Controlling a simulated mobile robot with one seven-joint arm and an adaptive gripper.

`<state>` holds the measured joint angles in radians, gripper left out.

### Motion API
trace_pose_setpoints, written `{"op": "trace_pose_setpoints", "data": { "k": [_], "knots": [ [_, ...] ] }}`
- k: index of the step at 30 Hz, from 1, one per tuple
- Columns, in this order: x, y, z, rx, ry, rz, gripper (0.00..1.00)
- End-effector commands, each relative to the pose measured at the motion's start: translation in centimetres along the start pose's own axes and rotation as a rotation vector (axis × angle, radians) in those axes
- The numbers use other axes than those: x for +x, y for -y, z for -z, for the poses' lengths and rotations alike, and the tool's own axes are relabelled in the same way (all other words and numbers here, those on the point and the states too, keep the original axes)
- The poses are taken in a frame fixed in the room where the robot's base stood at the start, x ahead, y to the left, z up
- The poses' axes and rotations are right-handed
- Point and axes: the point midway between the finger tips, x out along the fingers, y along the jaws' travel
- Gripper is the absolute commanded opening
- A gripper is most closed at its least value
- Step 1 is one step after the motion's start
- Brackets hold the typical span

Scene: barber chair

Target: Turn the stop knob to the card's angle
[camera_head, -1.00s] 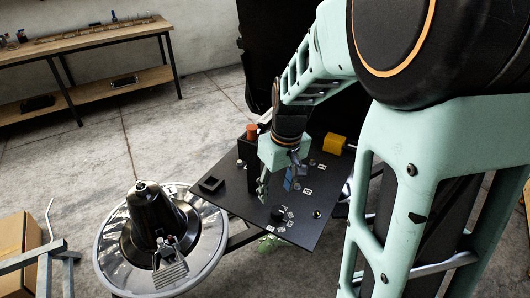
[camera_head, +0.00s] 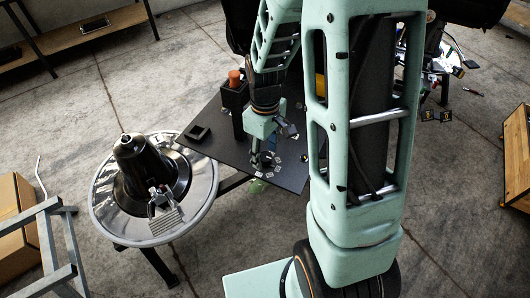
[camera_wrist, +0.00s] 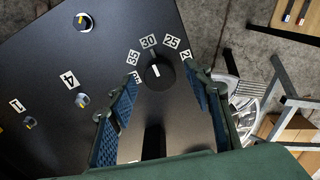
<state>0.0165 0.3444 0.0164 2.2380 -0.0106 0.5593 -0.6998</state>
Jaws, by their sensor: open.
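The black stop knob (camera_wrist: 159,73) stands on the black panel (camera_wrist: 60,65), with a short white mark on its top. White labels fan around its far side, with 35, 30 (camera_wrist: 149,41) and 25 readable and those at the ends partly hidden. The white mark lies roughly toward the 30 side; its exact angle is hard to tell. My gripper (camera_wrist: 161,84) is open, its blue-padded fingers to either side of the knob's near side, with no clear contact. In the head view my gripper (camera_head: 263,160) reaches down at the dial. I cannot identify the card giving the angle.
Smaller knobs (camera_wrist: 82,100) sit left on the panel near labels 4 and 1. A round metal chair base (camera_head: 110,205) is at left.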

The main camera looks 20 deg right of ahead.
Motion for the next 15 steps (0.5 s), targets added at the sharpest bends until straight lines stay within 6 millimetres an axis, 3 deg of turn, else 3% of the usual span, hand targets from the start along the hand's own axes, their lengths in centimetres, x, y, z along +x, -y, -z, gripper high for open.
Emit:
{"op": "trace_pose_setpoints", "data": {
  "k": [12, 15],
  "knots": [
    [0.92, 0.01, -0.02, 0.001, 0.000, 0.000, 0.46],
    [0.91, 0.01, -0.02, 0.001, 0.000, 0.000, 0.37]
  ]
}}
